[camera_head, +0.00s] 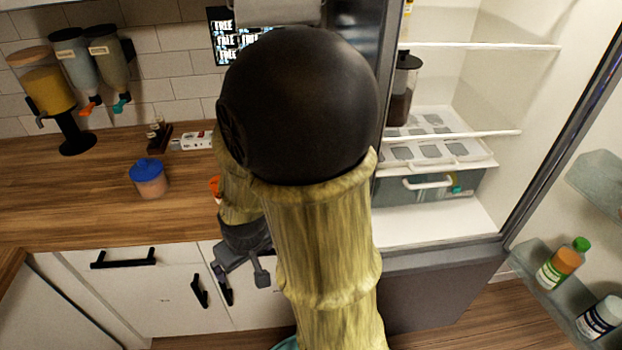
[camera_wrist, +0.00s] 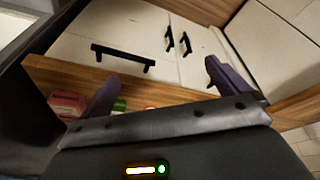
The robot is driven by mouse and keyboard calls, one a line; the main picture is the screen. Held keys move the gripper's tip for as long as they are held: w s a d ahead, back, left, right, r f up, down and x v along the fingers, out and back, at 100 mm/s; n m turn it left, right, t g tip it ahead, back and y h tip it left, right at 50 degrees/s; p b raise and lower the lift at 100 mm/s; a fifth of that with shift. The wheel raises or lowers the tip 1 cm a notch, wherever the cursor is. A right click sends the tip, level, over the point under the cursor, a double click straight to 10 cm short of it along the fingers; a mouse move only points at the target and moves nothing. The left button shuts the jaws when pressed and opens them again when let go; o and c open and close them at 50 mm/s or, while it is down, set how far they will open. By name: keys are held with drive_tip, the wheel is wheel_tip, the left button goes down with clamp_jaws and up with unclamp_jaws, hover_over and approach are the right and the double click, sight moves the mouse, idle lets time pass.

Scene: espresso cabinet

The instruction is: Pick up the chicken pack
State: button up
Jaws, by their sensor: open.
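I cannot make out a chicken pack for certain in either view. A pink-red package (camera_wrist: 67,104) shows at the lower left of the wrist view, partly cut off by my gripper body; whether it is the chicken pack I cannot tell. My gripper (camera_head: 241,282) hangs in front of the white cabinet doors, below the counter edge in the head view. In the wrist view my gripper (camera_wrist: 160,72) has its two dark fingers wide apart with nothing between them. My arm hides much of the middle of the head view.
The wooden counter (camera_head: 60,205) carries a blue-lidded jar (camera_head: 148,178), a cereal dispenser (camera_head: 50,90) and a white power strip (camera_head: 195,141). The fridge stands open at right, with a drawer (camera_head: 430,185) and bottles (camera_head: 562,265) on its door shelf.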

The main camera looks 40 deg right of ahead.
drive_tip(key=w+d+f+n+t+h+p, duration=0.15)
drive_tip(key=w+d+f+n+h, duration=0.35)
drive_tip(key=d+f, duration=0.65)
drive_tip(key=s+d+r+n+t+h, duration=0.1)
drive_tip(key=d+n+t, duration=0.4)
drive_tip(key=n, duration=0.7)
drive_tip(key=s+d+r+n+t+h+p, duration=0.1)
drive_tip(key=d+r+n+t+h, duration=0.2)
drive_tip(key=n, duration=0.9)
drive_tip(key=d+t, duration=0.2)
drive_tip(key=d, duration=0.1)
drive_tip(key=shift+d, duration=0.3)
drive_tip(key=shift+f+t, duration=0.1)
drive_tip(key=shift+t, duration=0.15)
